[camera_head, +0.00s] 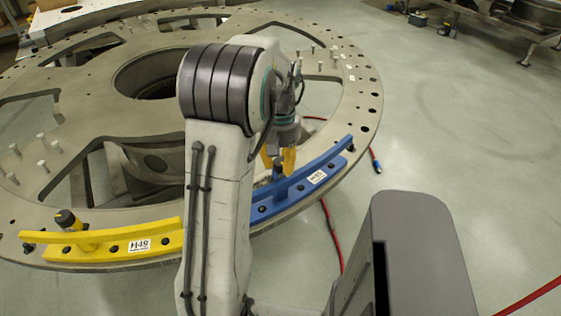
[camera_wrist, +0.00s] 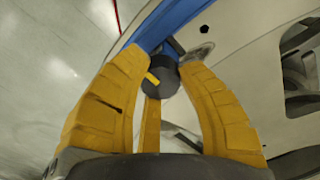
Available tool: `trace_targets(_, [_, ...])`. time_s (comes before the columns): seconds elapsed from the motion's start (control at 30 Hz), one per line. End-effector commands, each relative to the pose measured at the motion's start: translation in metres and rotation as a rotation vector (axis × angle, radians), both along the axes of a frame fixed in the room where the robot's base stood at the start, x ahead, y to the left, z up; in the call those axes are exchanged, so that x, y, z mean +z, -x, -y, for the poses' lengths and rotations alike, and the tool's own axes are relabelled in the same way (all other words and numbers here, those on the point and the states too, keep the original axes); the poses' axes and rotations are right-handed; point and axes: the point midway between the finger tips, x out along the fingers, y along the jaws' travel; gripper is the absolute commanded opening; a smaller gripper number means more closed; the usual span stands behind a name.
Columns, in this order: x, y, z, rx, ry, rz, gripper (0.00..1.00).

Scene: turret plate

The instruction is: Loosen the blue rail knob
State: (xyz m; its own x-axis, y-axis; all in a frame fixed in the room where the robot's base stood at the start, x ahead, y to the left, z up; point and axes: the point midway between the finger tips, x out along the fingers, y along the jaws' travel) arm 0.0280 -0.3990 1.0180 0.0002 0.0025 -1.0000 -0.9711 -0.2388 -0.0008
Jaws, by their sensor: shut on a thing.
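The blue rail (camera_head: 310,181) is bolted along the near right rim of the round turret plate and carries an H-numbered label. It also shows at the top of the wrist view (camera_wrist: 172,20). Its knob (camera_wrist: 158,80) is dark with a yellow mark on its top. The knob sits between the yellow fingers of my gripper (camera_wrist: 160,68) in the wrist view. In the head view my gripper (camera_head: 278,160) points down at the rail's left part, shut on the knob, which is mostly hidden there.
A yellow rail (camera_head: 100,243) labelled H49, with its own dark-topped knob (camera_head: 66,219), lies on the near left rim of the turret plate (camera_head: 105,130). Several upright bolts stand on the plate. A red hose (camera_head: 332,235) runs along the floor. Open floor lies to the right.

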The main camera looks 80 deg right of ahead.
Motion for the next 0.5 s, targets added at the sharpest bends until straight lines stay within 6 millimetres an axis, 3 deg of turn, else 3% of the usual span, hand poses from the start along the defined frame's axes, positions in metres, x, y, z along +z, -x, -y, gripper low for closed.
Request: trace_targets(0.5, [-0.0023,0.0000,-0.0017,0.057,-0.008,0.001,0.02])
